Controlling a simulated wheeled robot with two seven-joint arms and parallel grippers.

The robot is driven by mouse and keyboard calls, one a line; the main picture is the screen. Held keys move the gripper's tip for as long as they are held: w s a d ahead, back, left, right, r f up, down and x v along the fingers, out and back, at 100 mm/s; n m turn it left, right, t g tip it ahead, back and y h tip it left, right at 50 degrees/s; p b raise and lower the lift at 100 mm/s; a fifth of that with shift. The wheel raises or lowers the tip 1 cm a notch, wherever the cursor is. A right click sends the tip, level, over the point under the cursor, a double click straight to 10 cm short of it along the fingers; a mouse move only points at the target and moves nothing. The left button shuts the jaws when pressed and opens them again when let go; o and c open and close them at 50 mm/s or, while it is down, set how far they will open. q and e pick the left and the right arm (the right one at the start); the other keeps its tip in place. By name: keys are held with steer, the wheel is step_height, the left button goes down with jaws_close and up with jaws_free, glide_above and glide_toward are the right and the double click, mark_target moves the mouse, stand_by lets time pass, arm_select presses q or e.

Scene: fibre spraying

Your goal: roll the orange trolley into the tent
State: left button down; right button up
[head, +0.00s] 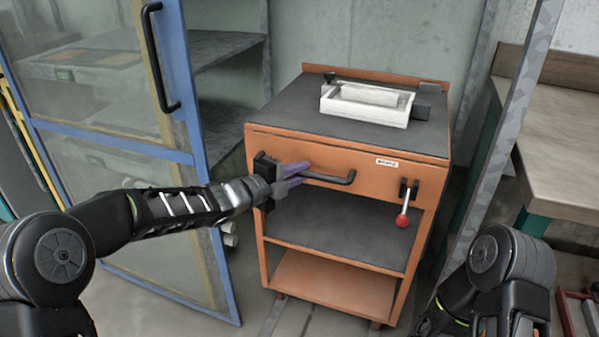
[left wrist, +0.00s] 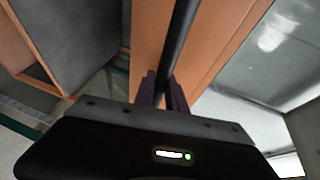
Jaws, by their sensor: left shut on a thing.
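The orange trolley (head: 270,147) stands in the middle of the head view, with a dark top, a dark middle shelf and an orange bottom shelf. A black bar handle (head: 335,180) runs across its front. My left gripper (head: 300,172) is shut on the left part of this handle. The left wrist view shows the handle (left wrist: 180,45) between the purple fingers (left wrist: 162,88). A lever with a red knob (head: 402,220) hangs at the front right of the trolley. A white tray with a pale roll (head: 365,105) sits on top. My right gripper is out of view; only that arm shows.
A blue-framed clear door (head: 190,90) with a black handle stands open at left. A grey slanted post (head: 500,130) rises close to the trolley's right side. A bench (head: 560,140) stands at far right. Rails (head: 290,315) run on the floor under the trolley.

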arm_select(q)
steer(key=c, duration=1.4)
jaws_free()
steer(key=shift+o, duration=0.2)
steer(key=p+v, duration=0.1)
steer(key=v, duration=0.7)
